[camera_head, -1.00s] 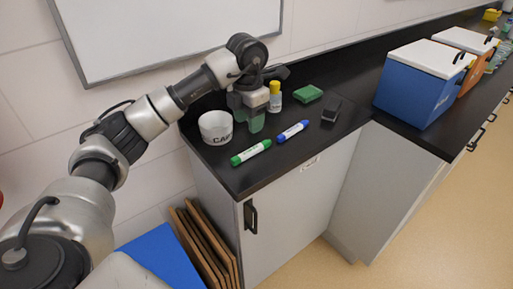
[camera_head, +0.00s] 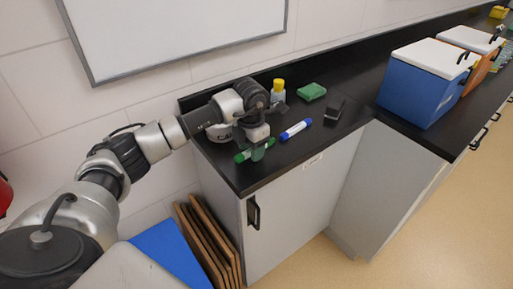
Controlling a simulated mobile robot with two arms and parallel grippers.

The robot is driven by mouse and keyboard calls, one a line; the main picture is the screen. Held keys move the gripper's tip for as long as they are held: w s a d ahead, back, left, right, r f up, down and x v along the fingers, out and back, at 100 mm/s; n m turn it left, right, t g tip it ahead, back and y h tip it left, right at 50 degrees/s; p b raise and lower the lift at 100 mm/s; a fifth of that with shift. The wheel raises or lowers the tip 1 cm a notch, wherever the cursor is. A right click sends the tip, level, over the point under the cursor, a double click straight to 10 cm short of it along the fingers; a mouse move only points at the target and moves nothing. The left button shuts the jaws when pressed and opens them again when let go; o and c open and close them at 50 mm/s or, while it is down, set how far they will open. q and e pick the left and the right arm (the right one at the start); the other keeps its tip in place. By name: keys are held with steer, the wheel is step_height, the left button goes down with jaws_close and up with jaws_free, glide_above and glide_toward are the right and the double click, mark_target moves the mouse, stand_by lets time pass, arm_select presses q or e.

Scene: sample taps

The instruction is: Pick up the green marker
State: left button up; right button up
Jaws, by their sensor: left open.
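The green marker (camera_head: 241,157) lies on the black counter near its front left edge. My left gripper (camera_head: 257,151) is open and over the middle of the marker, hiding part of it. Both ends of the marker show on either side of the fingers. I cannot tell whether the fingers touch it. My right gripper is not in view.
A blue marker (camera_head: 296,130) lies just right of the gripper. A yellow-capped bottle (camera_head: 278,91), a green sponge (camera_head: 312,92) and a dark eraser (camera_head: 334,109) stand behind. My arm mostly hides a white cup. A blue cooler (camera_head: 421,88) is further right.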

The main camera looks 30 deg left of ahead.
arm_select(q)
steer(key=shift+c, duration=0.2)
jaws_close()
steer(key=shift+r, duration=0.5)
steer(key=r, duration=0.2)
steer(key=r+b, duration=0.1)
steer(key=shift+w+d+r, duration=0.3)
steer(key=shift+d, duration=0.1)
steer(key=w+d+r+b, duration=0.1)
steer(key=w+d+r, duration=0.5)
steer(key=d, duration=0.2)
steer(key=shift+d+r, duration=0.25)
steer(key=shift+d, duration=0.15)
